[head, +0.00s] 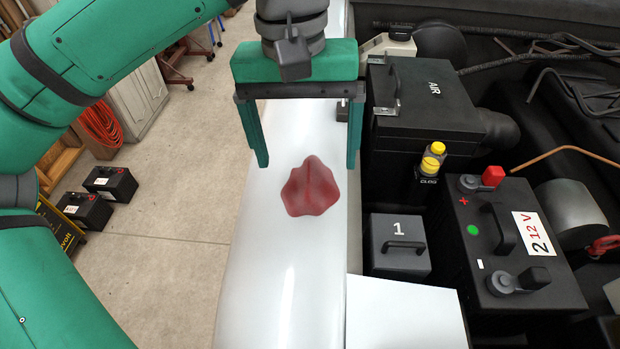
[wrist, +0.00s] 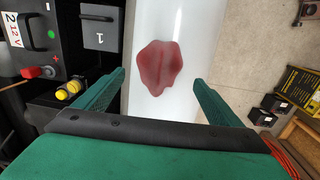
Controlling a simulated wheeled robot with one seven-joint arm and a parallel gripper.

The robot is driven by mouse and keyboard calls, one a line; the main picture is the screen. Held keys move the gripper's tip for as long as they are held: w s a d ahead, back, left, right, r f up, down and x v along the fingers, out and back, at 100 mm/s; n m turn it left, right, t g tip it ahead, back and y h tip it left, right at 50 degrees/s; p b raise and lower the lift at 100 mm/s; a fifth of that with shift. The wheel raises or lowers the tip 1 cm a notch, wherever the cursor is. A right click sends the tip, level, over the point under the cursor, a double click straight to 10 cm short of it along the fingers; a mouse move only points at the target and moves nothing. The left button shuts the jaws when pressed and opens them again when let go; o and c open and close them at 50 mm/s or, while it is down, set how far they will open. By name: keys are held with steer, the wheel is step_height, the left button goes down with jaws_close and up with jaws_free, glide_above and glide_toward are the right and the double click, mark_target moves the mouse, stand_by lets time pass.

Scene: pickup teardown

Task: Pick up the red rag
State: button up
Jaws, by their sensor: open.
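The red rag (head: 312,187) lies crumpled on the white fender (head: 282,260), a smooth, rounded surface. It also shows in the wrist view (wrist: 157,66), where it appears beyond and between the fingertips. My gripper (head: 306,163) is open and empty, with its two green fingers pointing down. In the head view the rag appears between and slightly below the fingertips. The wrist view shows both fingers (wrist: 158,76) spread to either side with nothing between them. The gap in height between fingertips and rag is hard to tell.
To the right in the engine bay are a black AIR box (head: 425,100), yellow caps (head: 433,158), a small box marked 1 (head: 400,246) and a 12 V battery (head: 510,240). The fender drops to open floor (head: 180,210) on the left, where black batteries (head: 110,184) stand.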

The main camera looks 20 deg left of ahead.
mark_target(309, 168)
steer(key=shift+d+f, duration=0.15)
steer(key=shift+f, duration=1.05)
steer(key=shift+d+f, duration=0.1)
steer(key=shift+f, duration=1.05)
steer(key=c, duration=1.2)
steer(key=shift+o, duration=0.2)
steer(key=shift+w+r, duration=0.1)
steer(key=shift+r, duration=0.5)
step_height(309, 168, up, 2)
steer(key=shift+d+r, duration=0.1)
steer(key=shift+r, duration=0.05)
steer(key=s+d+r, duration=0.7)
steer(key=d+r, duration=0.2)
steer(key=d, duration=0.2)
steer(key=shift+s+d+r, duration=0.3)
